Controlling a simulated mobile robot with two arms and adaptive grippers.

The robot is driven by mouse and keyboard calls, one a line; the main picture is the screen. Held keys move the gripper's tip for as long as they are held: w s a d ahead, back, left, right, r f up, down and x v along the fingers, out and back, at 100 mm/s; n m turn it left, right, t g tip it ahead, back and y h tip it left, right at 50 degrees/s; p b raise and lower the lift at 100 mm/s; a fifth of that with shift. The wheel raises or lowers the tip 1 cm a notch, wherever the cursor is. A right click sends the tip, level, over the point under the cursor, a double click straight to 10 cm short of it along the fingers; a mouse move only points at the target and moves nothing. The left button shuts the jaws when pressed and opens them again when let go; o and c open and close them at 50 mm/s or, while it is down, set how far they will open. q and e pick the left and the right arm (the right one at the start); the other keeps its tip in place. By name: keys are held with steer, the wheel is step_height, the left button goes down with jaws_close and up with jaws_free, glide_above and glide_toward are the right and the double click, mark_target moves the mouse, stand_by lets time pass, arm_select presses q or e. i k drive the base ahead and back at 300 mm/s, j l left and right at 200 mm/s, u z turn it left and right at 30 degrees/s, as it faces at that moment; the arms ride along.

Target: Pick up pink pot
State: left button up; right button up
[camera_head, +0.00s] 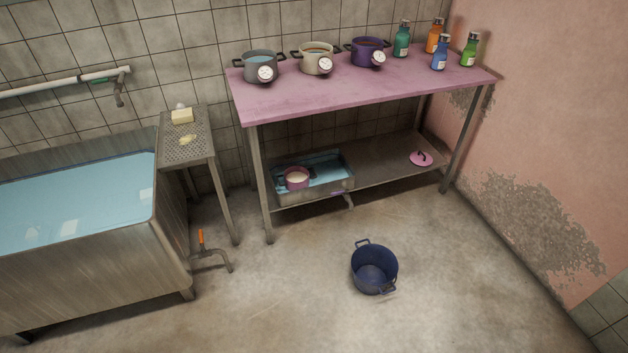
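The pink pot (297,180) is small, with a pale inside or contents. It sits in a shallow metal tray (316,197) of bluish liquid on the lower shelf of the pink-topped table, towards the left end. A round pink lid (420,158) with a dark handle lies on the same shelf at the right. Neither of my grippers shows in the head view.
The pink table (360,88) holds several pots with dials and several bottles above the shelf. A dark blue pot (374,268) stands on the floor in front. A water-filled metal tub (80,262) and a perforated stand (187,150) are at the left.

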mark_target(296, 178)
steer(key=i+l+u, duration=0.2)
steer(key=i, duration=0.25)
steer(key=i+l+u, duration=0.1)
steer(key=i+u, duration=0.15)
steer(key=i, duration=0.15)
steer(key=i+l+u, duration=0.2)
steer(key=i, duration=0.25)
steer(key=l, duration=0.1)
